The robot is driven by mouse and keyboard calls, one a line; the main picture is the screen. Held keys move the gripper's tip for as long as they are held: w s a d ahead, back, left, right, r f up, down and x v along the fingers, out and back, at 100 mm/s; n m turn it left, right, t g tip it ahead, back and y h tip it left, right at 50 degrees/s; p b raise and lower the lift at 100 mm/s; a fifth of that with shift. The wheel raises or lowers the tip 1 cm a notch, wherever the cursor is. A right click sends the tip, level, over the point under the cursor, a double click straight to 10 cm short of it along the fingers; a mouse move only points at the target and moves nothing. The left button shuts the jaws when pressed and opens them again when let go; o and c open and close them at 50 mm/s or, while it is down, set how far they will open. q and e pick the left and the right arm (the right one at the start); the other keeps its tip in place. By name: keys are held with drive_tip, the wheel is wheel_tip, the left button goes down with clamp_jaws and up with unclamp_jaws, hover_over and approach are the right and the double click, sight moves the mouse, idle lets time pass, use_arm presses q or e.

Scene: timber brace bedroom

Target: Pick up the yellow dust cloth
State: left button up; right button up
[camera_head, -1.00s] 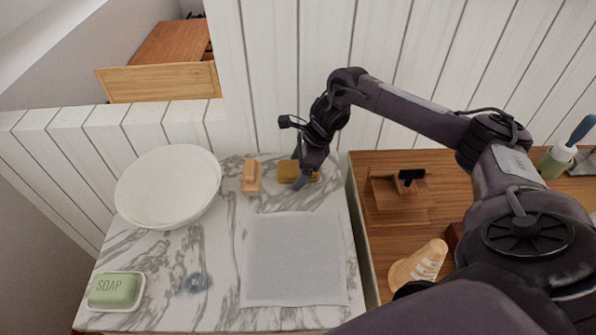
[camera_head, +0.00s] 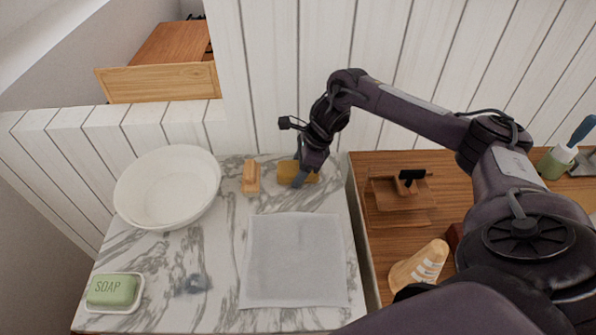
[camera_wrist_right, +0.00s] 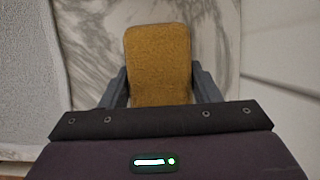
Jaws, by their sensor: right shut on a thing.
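The yellow dust cloth (camera_head: 287,172) is a small mustard-coloured pad at the back of the marble top. It also shows in the right wrist view (camera_wrist_right: 158,62), lying between the two fingers. My right gripper (camera_head: 298,177) is shut on the cloth, with a finger on each side of it (camera_wrist_right: 160,92). The arm hides part of the cloth in the head view. I cannot tell whether the cloth is clear of the marble. My left gripper is not in view.
A wooden block-like brush (camera_head: 250,177) lies just left of the cloth. A white bowl (camera_head: 168,187) stands further left, and a green soap in a dish (camera_head: 112,291) is at front left. A grey cloth (camera_head: 295,262) lies flat in front. A wooden surface (camera_head: 385,235) adjoins on the right.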

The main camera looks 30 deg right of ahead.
sight(297, 166)
drive_tip(key=shift+r+p, duration=0.3)
drive_tip(key=shift+p, duration=0.1)
wheel_tip(297, 166, up, 8)
drive_tip(key=shift+w+f+b, duration=0.1)
drive_tip(key=shift+f+b, duration=0.05)
drive_tip(key=shift+b, duration=0.4)
wheel_tip(297, 166, up, 12)
drive_tip(key=p, duration=0.5)
